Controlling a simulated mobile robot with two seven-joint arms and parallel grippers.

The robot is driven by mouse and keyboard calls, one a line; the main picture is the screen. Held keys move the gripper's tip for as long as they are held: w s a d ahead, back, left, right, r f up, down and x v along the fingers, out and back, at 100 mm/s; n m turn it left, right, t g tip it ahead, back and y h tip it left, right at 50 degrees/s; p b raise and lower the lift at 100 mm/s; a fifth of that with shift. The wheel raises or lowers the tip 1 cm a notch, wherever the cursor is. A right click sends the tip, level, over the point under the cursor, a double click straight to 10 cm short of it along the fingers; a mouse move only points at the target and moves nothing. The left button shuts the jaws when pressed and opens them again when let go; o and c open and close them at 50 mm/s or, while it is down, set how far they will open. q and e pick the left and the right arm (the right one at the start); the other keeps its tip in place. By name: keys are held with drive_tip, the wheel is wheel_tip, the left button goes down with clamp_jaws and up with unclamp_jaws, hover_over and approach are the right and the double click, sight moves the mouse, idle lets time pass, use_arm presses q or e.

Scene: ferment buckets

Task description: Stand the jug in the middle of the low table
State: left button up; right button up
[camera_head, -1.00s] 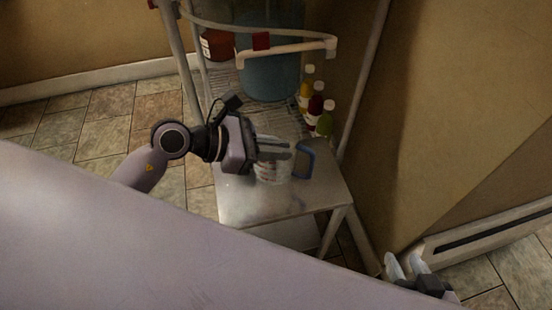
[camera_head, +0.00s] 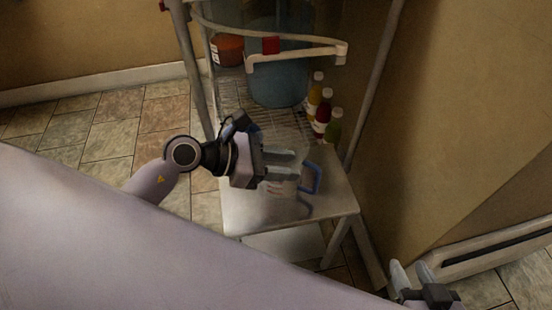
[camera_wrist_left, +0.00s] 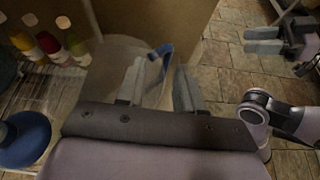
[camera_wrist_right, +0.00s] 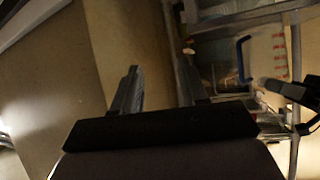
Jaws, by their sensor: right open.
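The clear jug with a blue handle (camera_head: 312,178) appears to stand upright on the low table (camera_head: 262,214). Its handle also shows in the left wrist view (camera_wrist_left: 164,60), and its red-marked body in the right wrist view (camera_wrist_right: 280,55). My left gripper (camera_head: 281,171) is at the jug, its fingers spread with a clear gap between them. The fingers hide part of the jug's body in the head view; I cannot tell whether they touch it. My right gripper (camera_head: 416,280) is open and empty, well away from the table at the lower right.
A wire rack behind the table holds a blue bucket (camera_head: 276,75), a red tub (camera_head: 228,49) and several bottles (camera_head: 322,112). A white rail (camera_head: 295,58) crosses the rack. The wall and a baseboard heater (camera_head: 490,246) lie to the right. Tiled floor is open at the left.

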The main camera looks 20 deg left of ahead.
use_arm(q)
drive_tip(key=p+v, duration=0.1)
drive_tip(key=v, duration=1)
wheel_tip(320, 180, up, 5)
drive_tip(key=d+n+t+h, duration=0.25)
drive_tip(key=n+t, duration=0.45)
drive_tip(key=n, duration=0.6)
wheel_tip(320, 180, down, 10)
drive_tip(key=a+n+t+y, duration=0.2)
drive_tip(key=n+y, duration=0.8)
drive_tip(key=n, duration=1.5)
drive_tip(key=s+d+f+n+g, duration=0.1)
drive_tip(key=d+f+n, duration=0.1)
drive_tip(key=s+d+f+n+g, duration=0.1)
drive_tip(key=f+n+g, duration=0.1)
drive_tip(key=f, duration=0.1)
drive_tip(key=s+d+f+n+g, duration=0.2)
drive_tip(key=shift+d+f+n, duration=0.25)
drive_tip(key=shift+d+n, duration=0.05)
drive_tip(key=shift+n, duration=0.1)
use_arm(e)
drive_tip(key=shift+s+d+f, duration=0.15)
drive_tip(key=shift+d, duration=0.25)
